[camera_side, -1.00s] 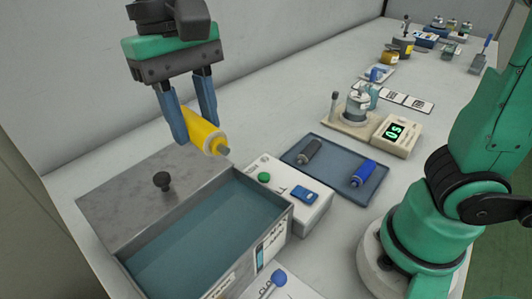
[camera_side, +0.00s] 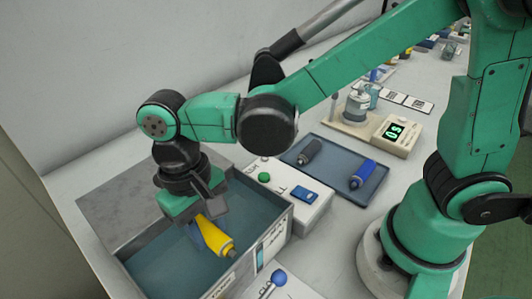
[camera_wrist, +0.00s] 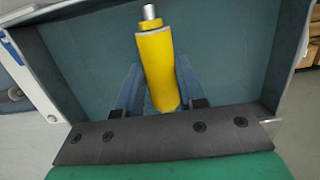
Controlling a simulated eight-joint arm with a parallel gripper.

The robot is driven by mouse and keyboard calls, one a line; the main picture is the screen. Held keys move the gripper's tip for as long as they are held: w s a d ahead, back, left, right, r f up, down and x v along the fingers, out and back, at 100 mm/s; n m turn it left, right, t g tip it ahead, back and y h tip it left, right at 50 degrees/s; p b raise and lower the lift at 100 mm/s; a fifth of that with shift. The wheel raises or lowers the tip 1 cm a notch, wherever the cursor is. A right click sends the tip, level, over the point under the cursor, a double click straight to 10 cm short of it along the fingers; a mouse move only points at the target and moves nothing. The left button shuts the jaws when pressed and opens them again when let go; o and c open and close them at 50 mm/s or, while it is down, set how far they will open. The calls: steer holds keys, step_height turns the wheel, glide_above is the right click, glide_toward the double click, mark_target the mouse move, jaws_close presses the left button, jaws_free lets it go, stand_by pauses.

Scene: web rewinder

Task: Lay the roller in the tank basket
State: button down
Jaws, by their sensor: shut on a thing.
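The yellow roller (camera_side: 214,238) has a metal end pin and is held by my gripper (camera_side: 205,232) inside the opening of the tank (camera_side: 281,228). In the wrist view the roller (camera_wrist: 158,65) stands between the two blue fingers of my gripper (camera_wrist: 158,88), its pin pointing away. The tank's teal interior (camera_wrist: 220,50) surrounds it. I cannot tell whether the roller touches the tank floor. A separate basket cannot be made out in the tank.
A grey lid plate (camera_side: 118,205) lies behind the tank. A control box (camera_side: 313,203) with a green button adjoins its right side. A blue tray (camera_side: 345,185) holds a dark roller (camera_side: 310,151) and a blue roller (camera_side: 362,174). A blue-knobbed item (camera_side: 278,278) lies in front.

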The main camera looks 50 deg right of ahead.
mark_target(207, 230)
steer(key=shift+f, duration=2)
steer(key=shift+f, duration=0.15)
steer(key=c, duration=0.5)
jaws_free()
steer(key=shift+c, duration=0.2)
steer(key=r, duration=0.4)
steer(key=w+r, duration=0.1)
steer(key=r, duration=0.6)
steer(key=shift+w+r, duration=0.35)
steer(key=shift+r, duration=0.05)
steer(key=shift+w+d+r, duration=0.1)
steer(key=shift+d+r, duration=0.05)
steer(key=shift+d, duration=0.05)
steer(key=d+t, duration=0.1)
steer(key=d, duration=0.2)
steer(key=d+t, duration=0.2)
steer(key=d, duration=0.2)
steer(key=w+d+t+y, duration=0.1)
steer(key=d+t, duration=0.1)
steer(key=d, duration=0.1)
steer(key=shift+d, duration=0.2)
steer(key=d+f+t+h, duration=0.1)
steer(key=d+t, duration=0.3)
steer(key=d, duration=0.3)
steer(key=shift+s+d+f, duration=0.15)
steer(key=shift+s+f, duration=0.25)
